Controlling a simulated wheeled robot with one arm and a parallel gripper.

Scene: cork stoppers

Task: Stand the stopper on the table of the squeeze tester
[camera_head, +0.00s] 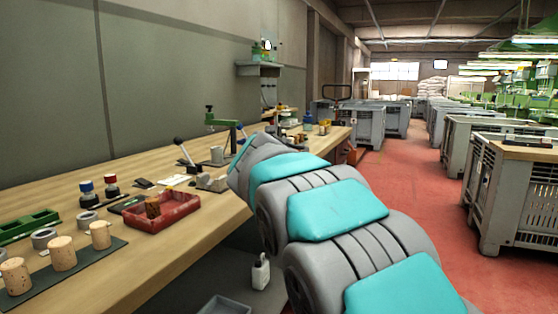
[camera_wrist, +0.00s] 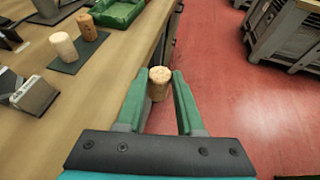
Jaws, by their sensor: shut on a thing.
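A speckled cork stopper (camera_wrist: 159,86) is between the two green fingers of my gripper (camera_wrist: 160,98) in the wrist view. The gripper is shut on it, and its round top end faces the camera. The stopper is beyond the bench edge, with red floor behind it in the picture. In the head view my arm hides the gripper and the held stopper. A green lever device (camera_head: 222,123) stands on the bench in the head view; I cannot tell for sure whether it is the squeeze tester.
The wooden bench (camera_head: 190,235) holds a red tray (camera_head: 165,222) with a dark cork, a green tray (camera_head: 28,226) and a dark mat (camera_head: 85,262) with corks. Grey crates (camera_head: 512,200) stand at right. The red floor (camera_head: 410,200) between is open.

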